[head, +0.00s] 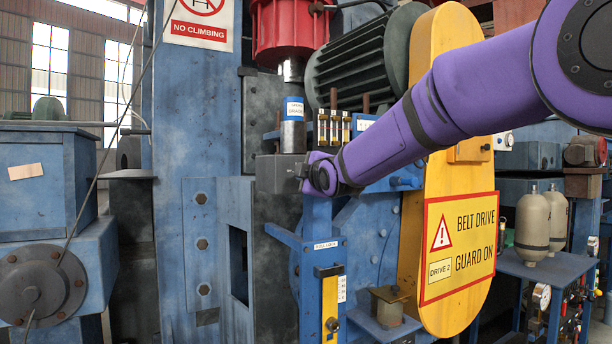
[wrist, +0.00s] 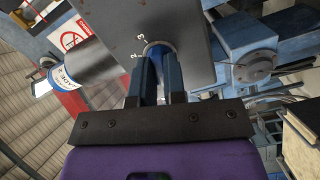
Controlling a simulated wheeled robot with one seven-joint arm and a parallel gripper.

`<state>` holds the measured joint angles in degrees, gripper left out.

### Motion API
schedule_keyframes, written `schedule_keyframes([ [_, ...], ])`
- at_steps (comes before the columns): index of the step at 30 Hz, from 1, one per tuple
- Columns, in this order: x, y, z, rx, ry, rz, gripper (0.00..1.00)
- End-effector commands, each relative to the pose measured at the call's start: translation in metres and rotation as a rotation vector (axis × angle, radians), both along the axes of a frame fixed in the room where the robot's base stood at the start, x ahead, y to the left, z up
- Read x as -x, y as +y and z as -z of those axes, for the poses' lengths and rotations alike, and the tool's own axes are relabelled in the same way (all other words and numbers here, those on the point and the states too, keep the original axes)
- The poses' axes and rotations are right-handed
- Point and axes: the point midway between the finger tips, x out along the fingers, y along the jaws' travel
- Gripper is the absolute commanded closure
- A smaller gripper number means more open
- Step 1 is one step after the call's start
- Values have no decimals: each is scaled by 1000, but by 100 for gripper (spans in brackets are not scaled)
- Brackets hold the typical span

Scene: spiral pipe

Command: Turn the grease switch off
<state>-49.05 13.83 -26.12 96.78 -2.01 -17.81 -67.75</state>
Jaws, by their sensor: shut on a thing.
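The grease switch shows in the wrist view as a round knob (wrist: 158,45) on a dark grey box (wrist: 192,30). Small white marks, too small to read surely, sit left of the knob. My gripper's two blue fingers (wrist: 159,62) reach to the knob, one on each side, and are shut on it. In the head view the grey box (head: 272,174) is below a grease cylinder (head: 292,128) with a blue and white label. My gripper (head: 303,172) meets the box's right side there; the knob itself is hidden. I cannot tell the knob's turned position.
A yellow belt guard (head: 455,165) stands right of my gripper. A green ribbed motor (head: 365,62) is above my arm. A blue post with a yellow gauge (head: 331,305) is just below. A blue column (head: 195,120) with a no-climbing sign (head: 200,22) stands left.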

Motion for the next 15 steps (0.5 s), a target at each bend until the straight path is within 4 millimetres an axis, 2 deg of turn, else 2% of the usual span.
schedule_keyframes([
  [11,0,0,1,6,0,0,100],
  [12,0,0,1,6,0,0,84],
  [15,0,0,1,6,0,0,63],
])
